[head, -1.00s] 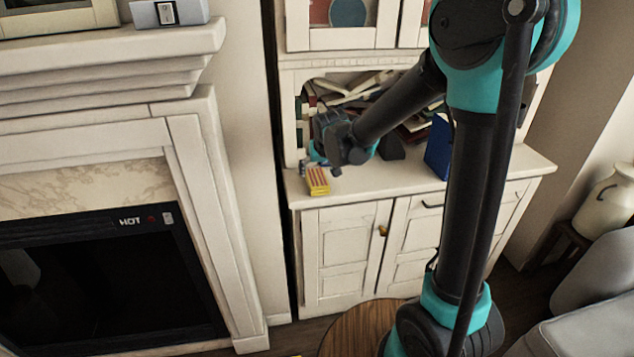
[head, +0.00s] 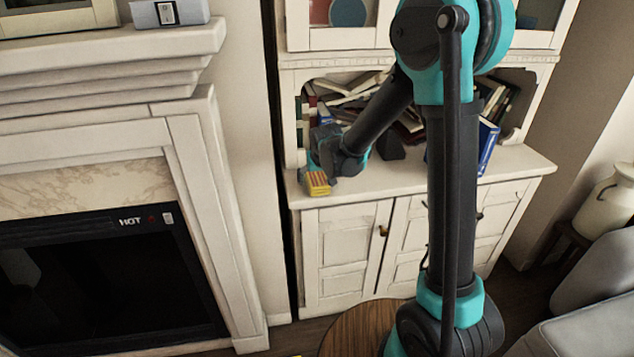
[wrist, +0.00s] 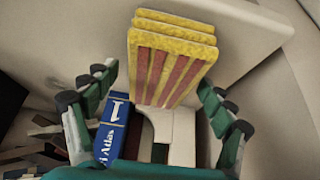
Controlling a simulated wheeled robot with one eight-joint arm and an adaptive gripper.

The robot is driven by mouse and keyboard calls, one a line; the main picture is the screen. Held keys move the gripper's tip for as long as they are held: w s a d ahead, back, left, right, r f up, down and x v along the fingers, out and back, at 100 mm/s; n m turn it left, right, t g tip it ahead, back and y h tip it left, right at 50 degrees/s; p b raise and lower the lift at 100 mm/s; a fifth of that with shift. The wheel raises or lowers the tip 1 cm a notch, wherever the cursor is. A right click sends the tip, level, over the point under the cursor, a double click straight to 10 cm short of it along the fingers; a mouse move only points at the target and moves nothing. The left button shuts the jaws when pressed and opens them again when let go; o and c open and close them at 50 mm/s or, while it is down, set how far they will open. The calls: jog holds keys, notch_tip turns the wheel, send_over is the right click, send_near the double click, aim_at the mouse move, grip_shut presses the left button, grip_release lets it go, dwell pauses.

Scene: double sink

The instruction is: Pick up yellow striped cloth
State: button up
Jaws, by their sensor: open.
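The yellow cloth (head: 316,184) with red stripes is a folded stack on the left front corner of the white cabinet top. In the wrist view the cloth (wrist: 170,62) is ahead, its striped face toward me. My gripper (wrist: 160,92) is open, with one finger to the left of the cloth and one to the right. The cloth's lower end lies between the fingers, and I see no finger touching it. In the head view my gripper (head: 318,168) is right behind the cloth, and its fingers are mostly hidden.
A blue book (head: 488,146) stands on the cabinet top (head: 420,176), right of my arm. Piled books (head: 340,86) fill the niche behind. A blue atlas (wrist: 112,128) shows beside the left finger. The fireplace (head: 185,170) is at left; a round wooden table (head: 350,330) is below.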

jog(key=shift+f, duration=0.25)
dwell(0.3)
jog(key=shift+c, duration=0.3)
jog(key=c, duration=1.1)
jog(key=shift+r, duration=0.1)
